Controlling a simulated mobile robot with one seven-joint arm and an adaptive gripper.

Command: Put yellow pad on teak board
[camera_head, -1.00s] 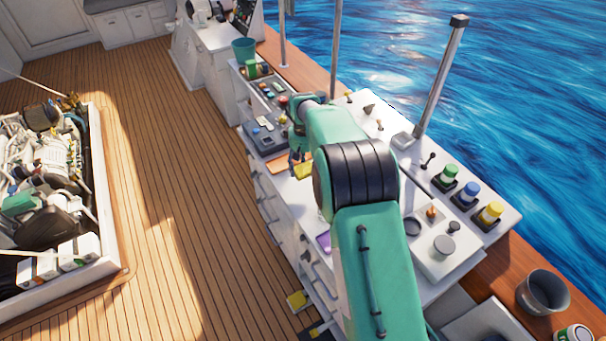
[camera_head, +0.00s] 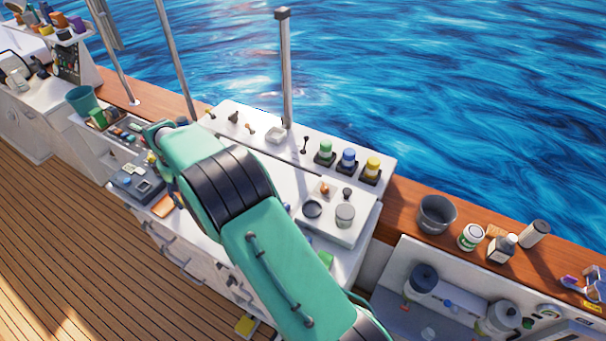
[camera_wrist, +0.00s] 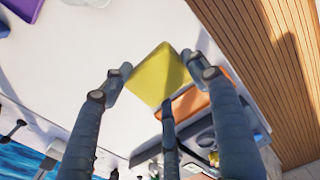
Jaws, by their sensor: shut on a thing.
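In the wrist view, a flat yellow pad (camera_wrist: 155,78) sits between the fingers of my gripper (camera_wrist: 163,78), which is shut on it. The pad appears over the white worktop. An orange-brown flat piece (camera_wrist: 190,102) lies close beside the pad in that view. It also shows in the head view (camera_head: 163,206), at the worktop's left front edge; I cannot tell whether it is the teak board. In the head view my arm hides most of my gripper and the held pad.
The white console (camera_head: 290,195) carries green, blue and yellow-capped containers at its back right. A grey pot (camera_head: 436,214) and bottles stand on the wooden rail at right. A teal bucket (camera_head: 84,101) is at left. Another yellow item (camera_head: 245,325) shows low beside the cabinets.

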